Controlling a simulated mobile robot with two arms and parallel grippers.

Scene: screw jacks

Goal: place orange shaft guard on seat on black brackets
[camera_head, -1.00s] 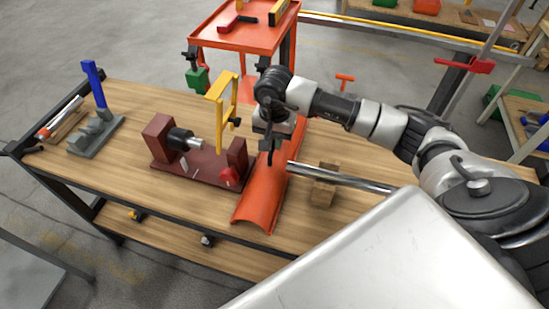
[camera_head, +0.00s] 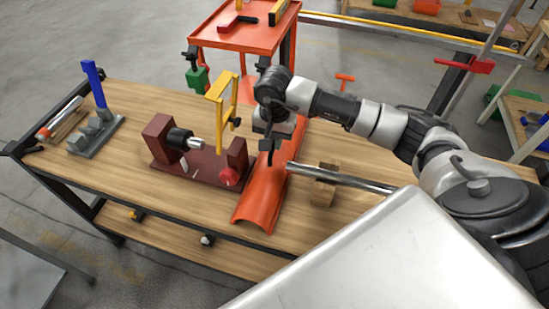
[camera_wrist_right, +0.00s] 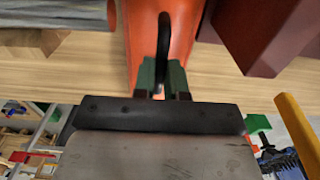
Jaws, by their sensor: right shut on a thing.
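The orange shaft guard (camera_head: 260,207) is a long curved trough in the middle of the wooden bench, beside the dark red machine base. It also shows in the right wrist view (camera_wrist_right: 183,30). My right gripper (camera_head: 268,147) is over its far part. In the right wrist view, the green-tipped fingers of this gripper (camera_wrist_right: 162,78) are shut around the guard's black loop handle (camera_wrist_right: 163,45). The gripper and wrist hide part of the guard. I cannot make out the black brackets or a seat on them. My left gripper is not in view.
A dark red machine (camera_head: 205,167) with a spindle stands left of the guard. A steel shaft (camera_head: 345,179) lies over wooden blocks (camera_head: 322,193) to the right. A yellow frame (camera_head: 221,98) rises behind the machine. A grey fixture (camera_head: 96,137) stands at bench left.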

